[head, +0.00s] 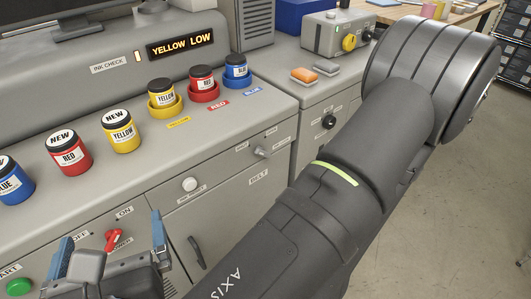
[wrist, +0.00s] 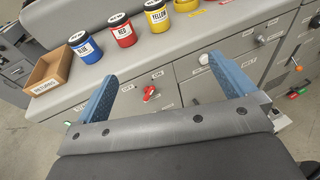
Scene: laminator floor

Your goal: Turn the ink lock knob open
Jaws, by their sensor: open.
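I cannot read a label that surely names the ink lock knob. A white round knob (head: 190,184) sits on the grey cabinet front above a small label starting with INK; it also shows in the wrist view (wrist: 204,58). A small silver lever (head: 262,152) with labels around it is farther right, above BELT. A black knob (head: 330,122) is on the cabinet beyond. My gripper (head: 111,248) is open and empty, its blue fingers spread at the lower left, in front of the cabinet. In the wrist view my gripper (wrist: 163,70) has the red power switch between its fingers in the picture.
The red power switch (head: 113,240) and green start button (head: 19,287) are on the front. Ink jars, including a NEW yellow jar (head: 121,132), line the ledge. The display (head: 182,43) reads YELLOW LOW. A cardboard box (wrist: 49,72) is at the left.

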